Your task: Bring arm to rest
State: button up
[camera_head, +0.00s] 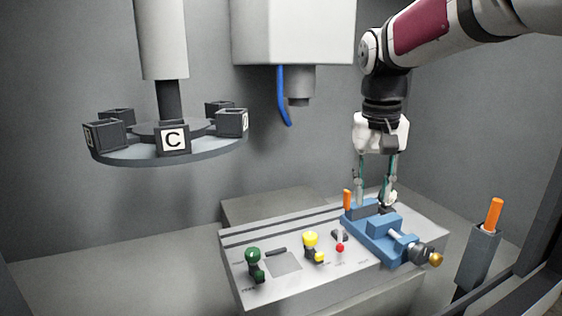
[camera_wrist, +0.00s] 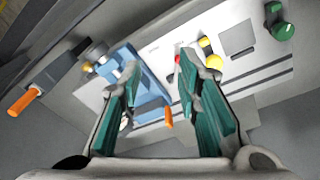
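My gripper (camera_head: 375,196) points down above the far end of a blue vise (camera_head: 380,237), near an upright orange handle (camera_head: 347,200). In the wrist view its two fingers (camera_wrist: 158,80) are spread apart, with nothing held between them. The blue vise (camera_wrist: 128,75) lies behind and beyond the left finger there. The orange handle (camera_wrist: 168,118) shows low between the fingers. My arm comes in from the upper right of the head view. Whether the fingertips touch the vise cannot be told.
A round carousel (camera_head: 205,151) with dark lettered boxes hangs at left. A holder (camera_head: 480,252) with an orange handle (camera_head: 494,213) stands at right. A spindle head (camera_head: 295,35) hangs above.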

jog(key=s+f+n+t, duration=0.1)
jog(key=s+f, duration=0.1)
jog(key=s, duration=1.1)
jog(key=s+d+f+t, duration=0.1)
jog(key=s+f+t, duration=0.1)
jog(key=s, duration=1.1)
jog(key=shift+d+f+n+y, duration=0.3)
jog(key=shift+f+n, duration=0.1)
jog(key=shift+f, duration=0.45)
